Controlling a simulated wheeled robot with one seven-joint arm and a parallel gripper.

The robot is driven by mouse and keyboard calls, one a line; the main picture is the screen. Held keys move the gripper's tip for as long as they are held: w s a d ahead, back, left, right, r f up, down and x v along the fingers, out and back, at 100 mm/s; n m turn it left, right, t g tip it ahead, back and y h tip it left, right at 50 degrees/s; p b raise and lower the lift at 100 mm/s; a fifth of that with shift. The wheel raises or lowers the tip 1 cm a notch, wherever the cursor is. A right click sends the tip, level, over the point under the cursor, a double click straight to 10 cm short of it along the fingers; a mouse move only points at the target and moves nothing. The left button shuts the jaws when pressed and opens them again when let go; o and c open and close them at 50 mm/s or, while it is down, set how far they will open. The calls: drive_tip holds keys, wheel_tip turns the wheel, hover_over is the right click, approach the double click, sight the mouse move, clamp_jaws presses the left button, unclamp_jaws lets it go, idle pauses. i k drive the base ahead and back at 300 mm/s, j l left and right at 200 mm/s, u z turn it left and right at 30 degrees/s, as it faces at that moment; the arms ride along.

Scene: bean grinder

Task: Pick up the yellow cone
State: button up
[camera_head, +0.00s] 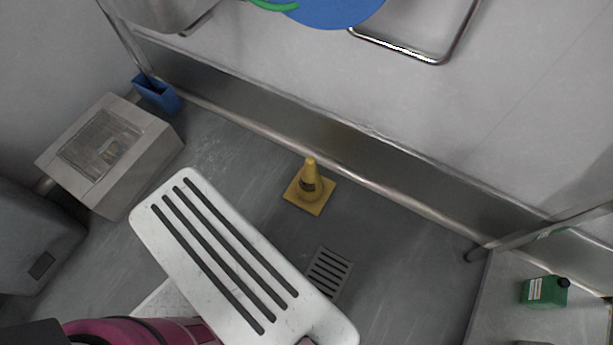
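The yellow cone (310,189) stands upright on its square base on the grey floor, near the middle of the view. It has a dark mark on its side. It stands a short way out from the metal skirting of the wall, and nothing covers it. My gripper does not show in this view, so its place relative to the cone and whether it is open or shut cannot be seen.
A white slotted panel (318,318) fills the lower middle, near the cone. A floor drain (328,272) lies below the cone. A grey metal box (110,155) and blue holder (157,94) stand left. A green container (545,292) is at right. Floor around the cone is clear.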

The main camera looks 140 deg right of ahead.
sight(309, 190)
drive_tip(key=z, duration=5.5)
drive_tip(key=k+j+u, duration=0.1)
drive_tip(key=u, duration=0.4)
drive_tip(key=k+j, duration=0.05)
